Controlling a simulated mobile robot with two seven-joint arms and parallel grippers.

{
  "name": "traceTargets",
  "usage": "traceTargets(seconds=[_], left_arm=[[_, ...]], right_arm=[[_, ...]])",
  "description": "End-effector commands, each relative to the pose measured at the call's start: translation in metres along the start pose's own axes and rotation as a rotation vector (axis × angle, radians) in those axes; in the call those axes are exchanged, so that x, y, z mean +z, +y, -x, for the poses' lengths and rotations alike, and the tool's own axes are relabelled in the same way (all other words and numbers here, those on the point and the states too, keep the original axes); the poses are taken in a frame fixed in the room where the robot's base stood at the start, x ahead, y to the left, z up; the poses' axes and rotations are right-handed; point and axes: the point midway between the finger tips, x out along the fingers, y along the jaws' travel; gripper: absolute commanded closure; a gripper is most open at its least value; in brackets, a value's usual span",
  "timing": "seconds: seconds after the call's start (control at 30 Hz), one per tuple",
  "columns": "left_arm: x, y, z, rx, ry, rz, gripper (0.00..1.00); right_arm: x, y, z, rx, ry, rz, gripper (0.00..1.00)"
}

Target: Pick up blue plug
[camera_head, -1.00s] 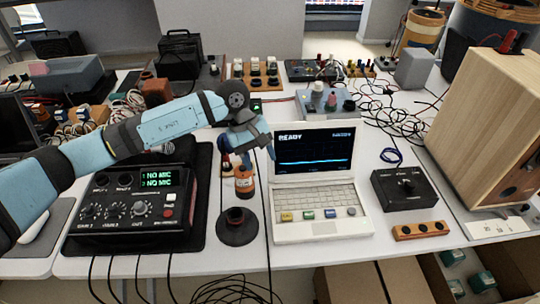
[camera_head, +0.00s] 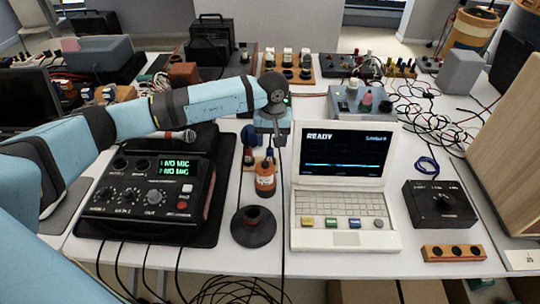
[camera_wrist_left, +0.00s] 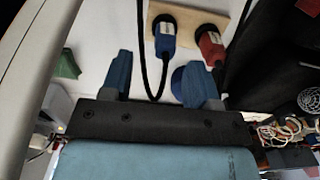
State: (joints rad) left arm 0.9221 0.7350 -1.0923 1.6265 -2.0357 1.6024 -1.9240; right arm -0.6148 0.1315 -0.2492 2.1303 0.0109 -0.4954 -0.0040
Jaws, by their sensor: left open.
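The blue plug (camera_wrist_left: 166,38) stands in a small wooden board (camera_wrist_left: 185,12) in the left wrist view, with a black cable looping from it. A red plug (camera_wrist_left: 209,46) sits beside it on the right. In the head view the blue plug (camera_head: 270,154) shows small, just below my left gripper (camera_head: 269,137), behind the orange bottle. The left wrist view shows my left gripper (camera_wrist_left: 158,62) open and empty, its two blue fingers apart, with the blue plug ahead between them. The right gripper is in neither view.
An orange bottle (camera_head: 265,180) and a dark round stand (camera_head: 253,227) are in front of the plugs. A black mixer (camera_head: 145,190) is at left, a white laptop (camera_head: 345,217) at right. A microphone (camera_head: 175,135) lies behind the mixer.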

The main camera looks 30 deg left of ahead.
Motion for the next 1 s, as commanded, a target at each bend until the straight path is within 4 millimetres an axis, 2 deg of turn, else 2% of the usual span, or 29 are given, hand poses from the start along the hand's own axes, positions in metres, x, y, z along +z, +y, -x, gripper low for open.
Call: traceTargets(seconds=[0.13,0.4,0.63,0.67,0.87,1.0], left_arm=[[0.0,-0.003,-0.012,-0.002,-0.003,0.002,0.45],[-0.002,-0.007,-0.05,-0.001,-0.003,0.002,0.45],[-0.002,-0.007,-0.052,0.0,-0.001,0.001,0.45],[-0.002,-0.007,-0.052,0.0,-0.001,0.001,0.49],[-0.002,-0.007,-0.052,0.0,-0.001,0.001,0.95],[-0.002,-0.007,-0.051,0.0,-0.001,0.001,0.98]], right_arm=[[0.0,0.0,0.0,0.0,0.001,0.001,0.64],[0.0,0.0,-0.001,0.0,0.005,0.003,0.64],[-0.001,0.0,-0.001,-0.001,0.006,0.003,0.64],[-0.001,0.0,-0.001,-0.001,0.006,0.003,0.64],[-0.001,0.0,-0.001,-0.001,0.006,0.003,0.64],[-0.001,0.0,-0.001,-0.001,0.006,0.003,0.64]])
